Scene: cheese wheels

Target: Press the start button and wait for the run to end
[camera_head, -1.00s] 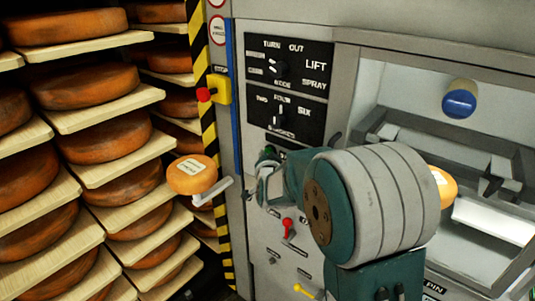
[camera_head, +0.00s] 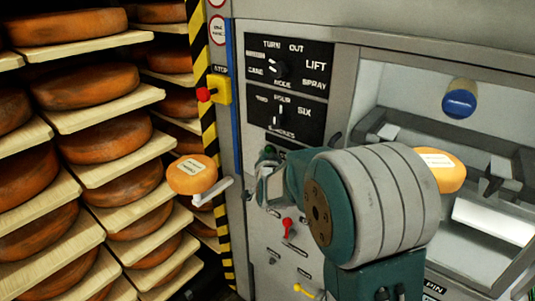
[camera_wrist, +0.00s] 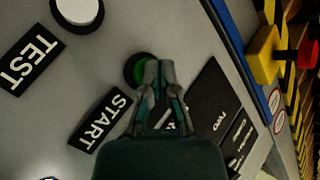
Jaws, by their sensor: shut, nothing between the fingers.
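In the wrist view, the green start button (camera_wrist: 135,70) sits in a dark ring above the START label (camera_wrist: 99,119). My gripper (camera_wrist: 158,66) is shut and empty, with its fingertips over the button's right edge. They hide part of the button, and I cannot tell whether they touch it or press it in. In the head view, my gripper (camera_head: 250,196) is at the machine's front panel (camera_head: 268,236), below the dial plates. An orange cheese wheel (camera_head: 449,170) with a pale label shows in the machine's open bay, partly behind my arm.
A white button (camera_wrist: 78,8) sits by the TEST label (camera_wrist: 33,64). A red stop button (camera_head: 204,94) is on a yellow box at the left. Shelves of cheese wheels (camera_head: 95,135) fill the left side.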

